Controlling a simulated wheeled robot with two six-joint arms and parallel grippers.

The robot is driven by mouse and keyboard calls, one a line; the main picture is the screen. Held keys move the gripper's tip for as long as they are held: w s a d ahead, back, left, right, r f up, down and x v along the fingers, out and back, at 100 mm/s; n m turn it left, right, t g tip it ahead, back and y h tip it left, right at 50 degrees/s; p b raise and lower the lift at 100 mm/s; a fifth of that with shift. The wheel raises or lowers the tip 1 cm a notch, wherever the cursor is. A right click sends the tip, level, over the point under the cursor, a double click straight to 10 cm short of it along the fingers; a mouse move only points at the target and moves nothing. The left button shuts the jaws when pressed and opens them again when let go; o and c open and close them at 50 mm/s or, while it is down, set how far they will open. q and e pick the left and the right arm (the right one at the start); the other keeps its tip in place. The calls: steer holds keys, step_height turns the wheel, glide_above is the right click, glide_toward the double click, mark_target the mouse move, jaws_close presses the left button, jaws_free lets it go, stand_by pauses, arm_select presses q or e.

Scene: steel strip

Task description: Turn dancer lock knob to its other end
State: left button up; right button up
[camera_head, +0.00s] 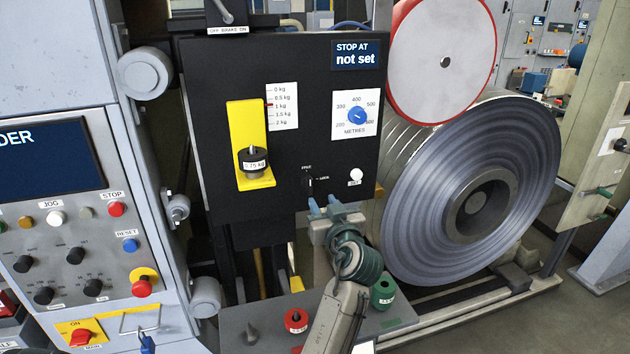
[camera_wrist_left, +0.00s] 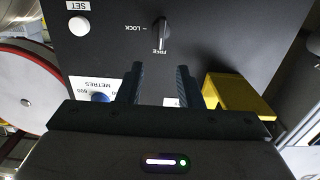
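The dancer lock knob (camera_head: 310,183) is a small dark knob on the black panel, with FREE printed above it and LOCK to its right. Its bar stands upright, in line with FREE. In the left wrist view, which is upside down, the knob (camera_wrist_left: 161,32) also lines up with FREE. My left gripper (camera_head: 324,203) is just below and to the right of the knob in the head view, open and empty. In the left wrist view its two dark fingers (camera_wrist_left: 159,82) are apart, with the knob beyond their tips. My right gripper is not in view.
A white SET button (camera_head: 355,175) is right of the knob. A yellow bracket (camera_head: 248,115) with a 0.75 kg weight (camera_head: 253,160) is to its left. The blue METRES dial (camera_head: 357,116) is above right. A large steel coil (camera_head: 475,195) stands at the right.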

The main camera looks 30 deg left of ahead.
mark_target(310, 181)
arm_select(q)
steer(key=p+x, duration=0.1)
steer(key=x, duration=0.2)
steer(key=p+x, duration=0.1)
steer(key=x, duration=0.2)
steer(key=p+x, duration=0.2)
steer(key=shift+w+a+r, duration=0.2)
steer(key=shift+a+r, duration=0.1)
steer(key=shift+a, duration=0.1)
steer(key=shift+w+a+f, duration=0.1)
steer(key=shift+w+a, duration=0.3)
steer(key=shift+a, duration=0.05)
steer(key=shift+w+a, duration=0.1)
steer(key=shift+a, duration=0.05)
steer(key=shift+f, duration=0.1)
jaws_close()
